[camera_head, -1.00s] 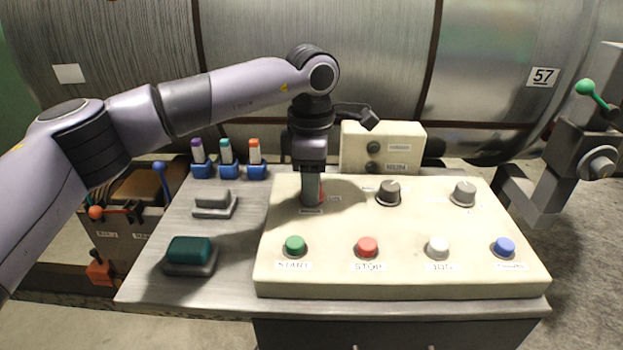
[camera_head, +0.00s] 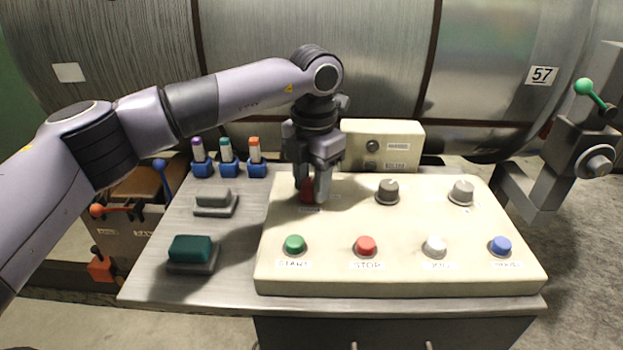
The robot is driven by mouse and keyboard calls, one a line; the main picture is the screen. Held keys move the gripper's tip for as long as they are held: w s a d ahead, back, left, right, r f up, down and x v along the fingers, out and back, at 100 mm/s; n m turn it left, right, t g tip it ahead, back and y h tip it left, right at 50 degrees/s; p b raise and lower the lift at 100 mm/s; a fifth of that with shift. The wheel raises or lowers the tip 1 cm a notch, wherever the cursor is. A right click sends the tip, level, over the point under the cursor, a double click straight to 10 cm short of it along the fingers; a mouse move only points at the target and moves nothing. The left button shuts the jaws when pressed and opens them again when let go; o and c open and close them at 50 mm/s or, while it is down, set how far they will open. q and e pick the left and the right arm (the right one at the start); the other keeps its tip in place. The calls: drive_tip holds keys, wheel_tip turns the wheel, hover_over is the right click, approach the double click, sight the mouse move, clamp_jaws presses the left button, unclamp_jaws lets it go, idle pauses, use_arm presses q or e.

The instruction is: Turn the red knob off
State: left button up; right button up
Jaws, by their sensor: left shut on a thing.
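The red knob (camera_head: 307,191) is at the back left of the cream control panel (camera_head: 400,277). My left gripper (camera_head: 312,194) comes down on it from above, with a finger on each side of the knob, shut on it. The fingers hide part of the knob, and its pointer mark cannot be made out. A small label lies on the panel in front of the knob, too small to read. My right gripper is not in view.
Grey knobs (camera_head: 387,191) and (camera_head: 461,192) share the back row. Green (camera_head: 294,245), red (camera_head: 366,246), white and blue buttons line the front. A cream box (camera_head: 383,145) stands close behind the gripper. Coloured markers (camera_head: 227,158) stand left of it.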

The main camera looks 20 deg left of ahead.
use_arm(q)
drive_tip(key=shift+n, duration=0.7)
drive_tip(key=o, duration=1.1)
drive_tip(key=shift+c, duration=0.2)
drive_tip(key=shift+r, duration=0.1)
wheel_tip(320, 180, up, 7)
drive_tip(key=shift+d+r, duration=0.1)
drive_tip(key=shift+d, duration=0.05)
